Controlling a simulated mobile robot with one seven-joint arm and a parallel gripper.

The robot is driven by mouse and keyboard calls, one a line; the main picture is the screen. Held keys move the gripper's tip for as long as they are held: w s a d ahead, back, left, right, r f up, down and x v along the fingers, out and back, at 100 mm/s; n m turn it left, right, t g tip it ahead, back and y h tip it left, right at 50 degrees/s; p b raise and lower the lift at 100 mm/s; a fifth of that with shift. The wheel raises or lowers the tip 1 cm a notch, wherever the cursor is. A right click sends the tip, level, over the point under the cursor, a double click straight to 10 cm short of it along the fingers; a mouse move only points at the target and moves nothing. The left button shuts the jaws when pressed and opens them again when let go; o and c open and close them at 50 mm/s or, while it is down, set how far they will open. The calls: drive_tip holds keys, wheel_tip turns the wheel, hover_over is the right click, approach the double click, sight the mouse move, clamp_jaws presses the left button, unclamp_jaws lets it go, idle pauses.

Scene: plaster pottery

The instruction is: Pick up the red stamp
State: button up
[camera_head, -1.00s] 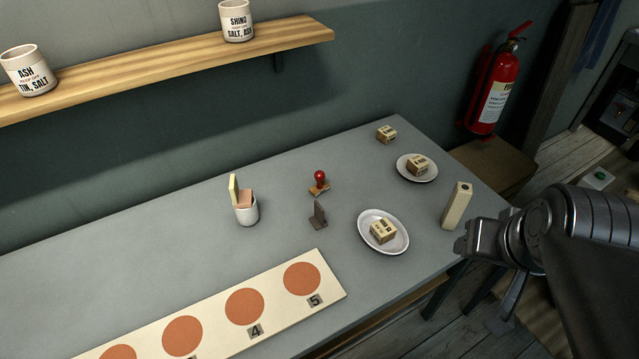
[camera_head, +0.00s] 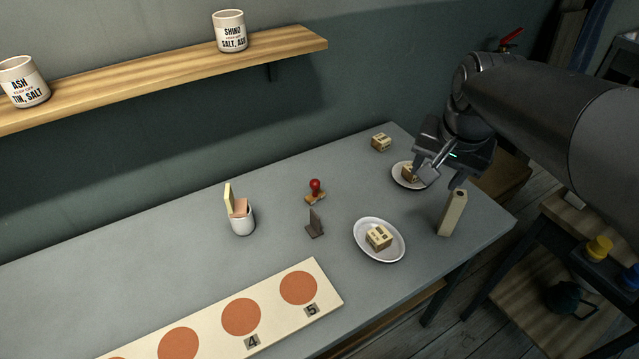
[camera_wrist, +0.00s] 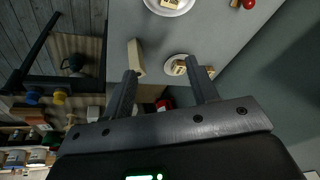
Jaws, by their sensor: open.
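The red stamp (camera_head: 316,186) has a round red knob on a brown base. It stands upright on the grey table (camera_head: 290,170), near the middle of its far half, in the head view. In the wrist view its red knob (camera_wrist: 248,4) shows at the top right edge, partly cut off. My gripper (camera_head: 430,172) is open and empty, above the table's right end near the far small plate, well to the right of the stamp. Its two fingers (camera_wrist: 163,85) are spread apart in the wrist view, with nothing held between them.
A dark stamp (camera_head: 314,224) stands just in front of the red one. A cup with sponges (camera_head: 242,222) is to its left. Plates with blocks (camera_head: 361,246) and a tall cream block (camera_head: 452,212) stand to the right. A shelf (camera_head: 150,71) overhangs the back. A numbered board (camera_head: 275,322) lies in front.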

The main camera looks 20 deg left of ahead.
drive_tip(key=w+a+f+m+g, duration=0.1)
drive_tip(key=w+a+f, duration=0.1)
drive_tip(key=w+a, duration=0.45)
drive_tip(key=m+g, duration=0.3)
drive_tip(key=m, duration=0.1)
approach(315, 191)
drive_tip(key=shift+w+a+f+h, duration=0.15)
drive_tip(key=shift+w+a+h, duration=0.25)
drive_tip(key=shift+w, duration=0.05)
drive_tip(key=shift+a+f, duration=0.15)
drive_tip(key=shift+f, duration=0.2)
wheel_tip(315, 191, down, 10)
drive_tip(key=shift+s+f, duration=0.1)
drive_tip(key=shift+f, duration=0.1)
drive_tip(key=c, duration=1)
